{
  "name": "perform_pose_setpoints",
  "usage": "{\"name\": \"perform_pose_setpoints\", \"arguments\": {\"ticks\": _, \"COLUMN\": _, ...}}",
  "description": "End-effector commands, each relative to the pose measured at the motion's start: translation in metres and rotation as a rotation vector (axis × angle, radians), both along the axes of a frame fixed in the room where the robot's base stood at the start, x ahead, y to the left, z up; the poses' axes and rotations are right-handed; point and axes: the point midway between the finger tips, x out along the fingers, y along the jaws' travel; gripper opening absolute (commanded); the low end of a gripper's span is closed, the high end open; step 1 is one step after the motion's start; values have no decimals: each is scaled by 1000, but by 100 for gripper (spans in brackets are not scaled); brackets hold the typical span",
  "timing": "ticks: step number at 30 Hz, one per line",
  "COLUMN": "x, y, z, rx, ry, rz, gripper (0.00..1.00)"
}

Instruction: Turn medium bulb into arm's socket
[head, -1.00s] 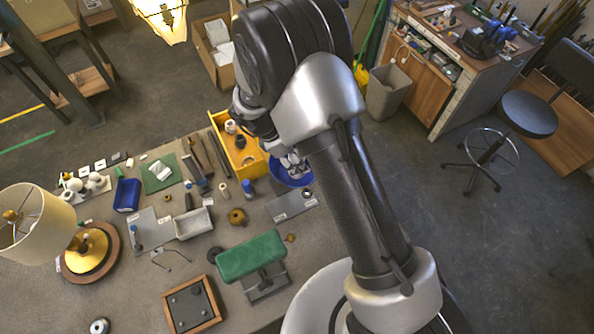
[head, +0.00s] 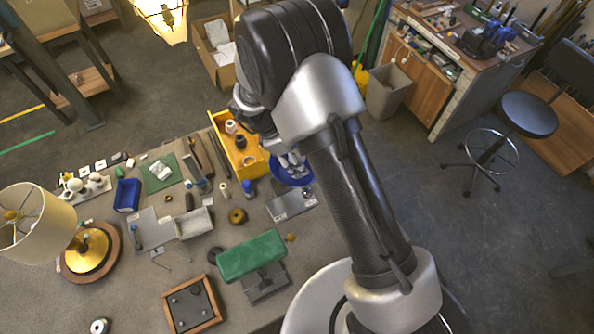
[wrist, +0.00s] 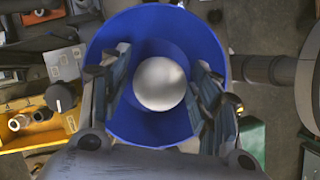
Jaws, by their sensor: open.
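A round white bulb (wrist: 160,84) shows in the wrist view, in the middle of a blue bowl-shaped shade (wrist: 160,22). My gripper (wrist: 160,62) is open, with one finger on each side of the bulb and visible gaps between. The fingers reach over the inside of the shade. The bulb's base and the socket are hidden behind the globe. In the head view the blue shade (head: 282,177) shows partly beneath my gripper (head: 291,165), and the bulb cannot be made out there.
A yellow drawer tray (head: 251,169) with small parts stands left of the gripper. A green padded block (head: 252,255) and a grey plate (head: 292,205) lie nearer. Several white bulbs (head: 85,187) and a table lamp (head: 28,225) are at the far left.

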Motion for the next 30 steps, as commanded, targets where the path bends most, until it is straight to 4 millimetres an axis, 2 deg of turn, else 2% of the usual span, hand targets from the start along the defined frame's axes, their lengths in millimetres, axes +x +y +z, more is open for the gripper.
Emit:
{"name": "perform_pose_setpoints", "arguments": {"ticks": 11, "x": 1, "y": 2, "z": 4, "rx": 0, "ry": -2, "rz": 1, "gripper": 59}}
{"name": "perform_pose_setpoints", "arguments": {"ticks": 14, "x": 1, "y": 7, "z": 15, "rx": 1, "ry": -3, "rz": 3, "gripper": 59}}
{"name": "perform_pose_setpoints", "arguments": {"ticks": 24, "x": 1, "y": 36, "z": 80, "rx": 2, "ry": -4, "rz": 2, "gripper": 59}}
{"name": "perform_pose_setpoints", "arguments": {"ticks": 30, "x": 1, "y": 47, "z": 104, "rx": 1, "ry": -1, "rz": 0, "gripper": 59}}
